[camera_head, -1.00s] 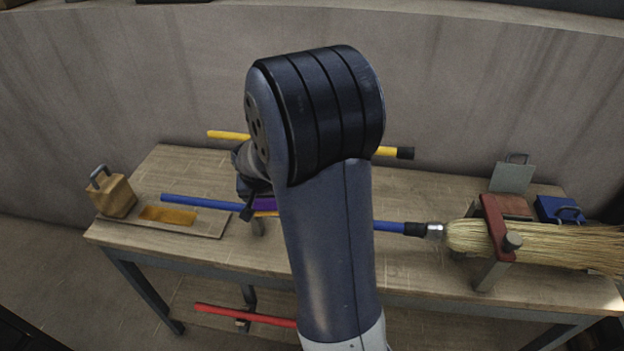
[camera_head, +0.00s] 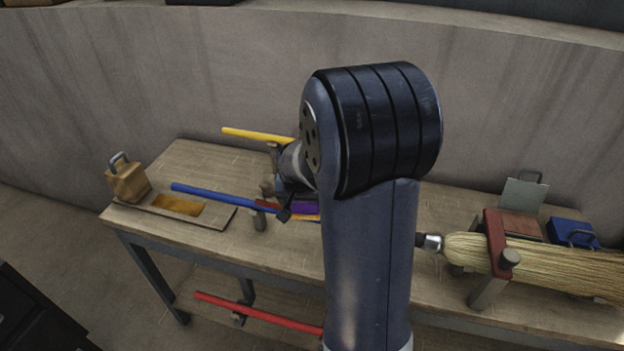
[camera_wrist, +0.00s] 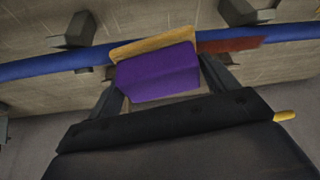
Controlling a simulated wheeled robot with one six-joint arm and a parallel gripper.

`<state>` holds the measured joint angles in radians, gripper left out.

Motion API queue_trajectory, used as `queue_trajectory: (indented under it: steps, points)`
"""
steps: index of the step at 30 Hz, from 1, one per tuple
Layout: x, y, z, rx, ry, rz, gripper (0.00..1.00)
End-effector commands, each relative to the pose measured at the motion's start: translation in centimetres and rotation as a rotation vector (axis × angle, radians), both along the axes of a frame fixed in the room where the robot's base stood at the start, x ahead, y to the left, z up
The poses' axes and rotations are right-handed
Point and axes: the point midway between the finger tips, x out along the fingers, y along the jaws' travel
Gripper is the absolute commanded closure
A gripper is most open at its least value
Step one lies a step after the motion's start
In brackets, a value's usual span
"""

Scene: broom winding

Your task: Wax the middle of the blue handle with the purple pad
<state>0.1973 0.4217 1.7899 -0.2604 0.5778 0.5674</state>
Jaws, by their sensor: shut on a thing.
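My gripper (camera_head: 292,209) is shut on the purple pad (camera_head: 304,208), which also fills the middle of the wrist view (camera_wrist: 158,73) between the two fingers. A tan-yellow layer (camera_wrist: 152,43) runs along the pad's edge by the handle. The blue handle (camera_head: 215,195) lies lengthwise above the bench, and in the wrist view (camera_wrist: 50,66) it crosses behind the pad. The pad is at the handle; whether it touches cannot be told. A dark red band (camera_wrist: 230,44) on the handle shows beside the pad. My arm hides part of the handle in the head view.
The broom's straw head (camera_head: 565,265) sits in a red-topped clamp (camera_head: 495,240) at the right. A tray with amber wax (camera_head: 177,205) and a tan block (camera_head: 127,183) are at the left. A yellow handle (camera_head: 255,135) lies behind; a red one (camera_head: 255,312) is below.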

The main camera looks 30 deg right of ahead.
Motion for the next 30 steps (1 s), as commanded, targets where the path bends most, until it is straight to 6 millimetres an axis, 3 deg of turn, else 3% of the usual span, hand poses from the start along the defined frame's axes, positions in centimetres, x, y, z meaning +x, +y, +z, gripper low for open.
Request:
queue_trajectory:
  steps: [2, 4, 21, 30]
  points:
    - [0.0, 0.0, 0.6, 0.000, 0.002, 0.001, 0.40]
    - [0.1, 0.0, 2.5, 0.000, -0.002, 0.003, 0.40]
    - [0.3, -0.2, 7.4, 0.000, -0.001, 0.008, 0.40]
    - [0.4, -0.2, 8.0, 0.001, -0.001, 0.008, 0.40]
